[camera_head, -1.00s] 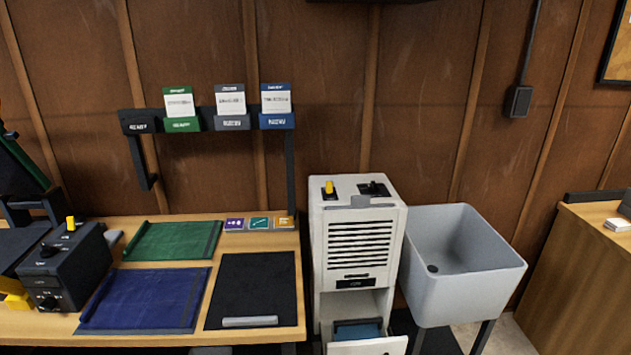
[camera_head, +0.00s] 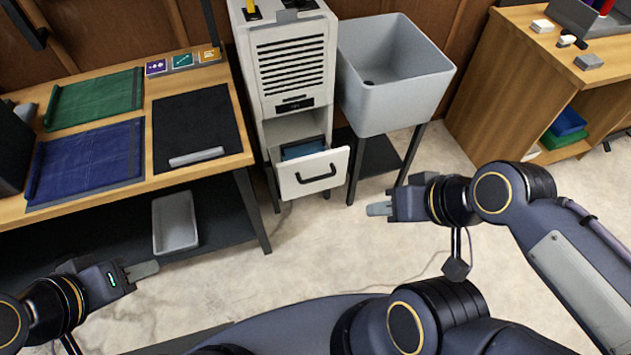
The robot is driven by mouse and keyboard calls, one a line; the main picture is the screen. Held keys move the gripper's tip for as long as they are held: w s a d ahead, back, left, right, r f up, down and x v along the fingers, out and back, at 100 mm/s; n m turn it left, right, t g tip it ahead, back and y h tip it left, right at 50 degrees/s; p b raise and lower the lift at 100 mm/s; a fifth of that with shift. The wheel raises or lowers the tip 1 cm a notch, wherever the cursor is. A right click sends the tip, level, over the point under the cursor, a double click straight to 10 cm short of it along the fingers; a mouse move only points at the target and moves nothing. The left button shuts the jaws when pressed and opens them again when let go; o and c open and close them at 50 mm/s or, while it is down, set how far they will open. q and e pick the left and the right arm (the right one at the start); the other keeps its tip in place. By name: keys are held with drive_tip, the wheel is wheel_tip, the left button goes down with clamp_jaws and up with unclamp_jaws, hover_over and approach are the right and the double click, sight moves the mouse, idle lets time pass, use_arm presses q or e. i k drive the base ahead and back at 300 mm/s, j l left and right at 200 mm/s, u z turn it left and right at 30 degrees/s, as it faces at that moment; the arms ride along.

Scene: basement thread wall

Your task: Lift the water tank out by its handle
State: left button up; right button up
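A white dehumidifier-like cabinet (camera_head: 293,75) with dark vent slots stands between the bench and the sink. Its lower bay is open at the front. A blue, dark-edged water tank (camera_head: 304,150) shows partly inside the bay, behind a white front panel (camera_head: 313,188) with a black bar handle (camera_head: 320,180). The rest of the tank is hidden by that panel. My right gripper (camera_head: 379,209) is apart from the panel, to its lower right, and appears empty. My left gripper (camera_head: 142,271) is far to the lower left and appears empty. The finger gaps cannot be made out.
A grey sink (camera_head: 395,105) on dark legs stands close at the cabinet's right. The workbench (camera_head: 217,170) with mats is at its left, and a grey bin (camera_head: 175,222) is below. Pale open floor (camera_head: 300,260) lies in front.

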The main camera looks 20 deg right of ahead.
sight(317, 144)
drive_tip(key=l+u, duration=0.2)
drive_tip(key=u, duration=1)
drive_tip(key=l+u, duration=0.25)
drive_tip(key=l, duration=0.15)
drive_tip(key=k+l+u, duration=0.25)
drive_tip(key=l, duration=0.15)
drive_tip(key=l+u, duration=0.3)
drive_tip(key=k+l+u, duration=0.25)
drive_tip(key=l, duration=0.85)
drive_tip(key=k+l, duration=0.15)
drive_tip(key=l, duration=0.45)
drive_tip(key=i+l+u, duration=0.05)
